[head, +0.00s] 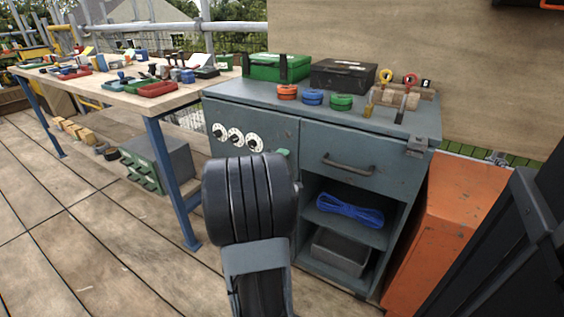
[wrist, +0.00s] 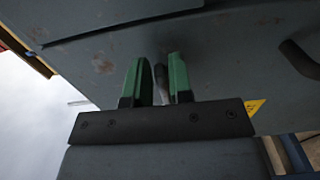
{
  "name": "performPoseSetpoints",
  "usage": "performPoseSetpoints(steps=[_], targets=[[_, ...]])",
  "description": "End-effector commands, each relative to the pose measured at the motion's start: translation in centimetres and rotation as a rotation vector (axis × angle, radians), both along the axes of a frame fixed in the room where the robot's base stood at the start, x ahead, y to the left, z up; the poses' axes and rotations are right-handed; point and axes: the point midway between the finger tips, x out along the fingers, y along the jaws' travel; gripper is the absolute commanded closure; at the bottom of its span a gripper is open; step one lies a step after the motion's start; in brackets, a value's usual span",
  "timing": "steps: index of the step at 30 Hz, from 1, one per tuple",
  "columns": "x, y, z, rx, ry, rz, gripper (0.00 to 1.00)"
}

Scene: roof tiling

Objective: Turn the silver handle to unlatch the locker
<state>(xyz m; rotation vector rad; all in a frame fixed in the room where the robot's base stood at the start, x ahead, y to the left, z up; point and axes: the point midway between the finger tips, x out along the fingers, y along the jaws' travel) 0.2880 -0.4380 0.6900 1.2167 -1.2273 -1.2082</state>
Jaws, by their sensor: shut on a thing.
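The locker is the blue-grey cabinet (head: 310,128), with a closed door on its left side below the worktop. The silver handle (wrist: 160,83) shows in the wrist view as a narrow grey bar between the two green fingers of my gripper (wrist: 161,80). My gripper is shut on the handle, close to the door face. Most of the handle is covered by the fingers. In the head view my own arm hides the handle and most of the gripper, and only a green bit of a finger (head: 283,153) shows.
Three white dials (head: 235,138) sit on the cabinet front, left of my gripper. A drawer with a dark handle (head: 348,165) is to the right, above open shelves holding blue rope (head: 350,210). An orange cabinet (head: 450,220) stands at the right. A workbench (head: 120,88) is at the left.

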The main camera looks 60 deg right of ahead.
Motion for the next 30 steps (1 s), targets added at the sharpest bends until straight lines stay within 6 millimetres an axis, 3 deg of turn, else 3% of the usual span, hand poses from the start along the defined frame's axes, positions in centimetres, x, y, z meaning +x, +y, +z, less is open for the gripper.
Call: performPoseSetpoints(steps=[9, 10, 14, 23, 30], targets=[[0.2, 0.0, 0.1, 0.0, 0.0, 0.008, 1.0], [0.3, 0.0, 0.0, 0.0, 0.0, 0.008, 0.77], [0.1, 0.0, 0.0, 0.0, 0.0, 0.005, 0.64], [0.0, 0.2, 0.1, 0.0, 0.0, 0.001, 0.64], [0.1, 3.8, 0.3, 0.0, 0.0, 0.004, 0.64]])
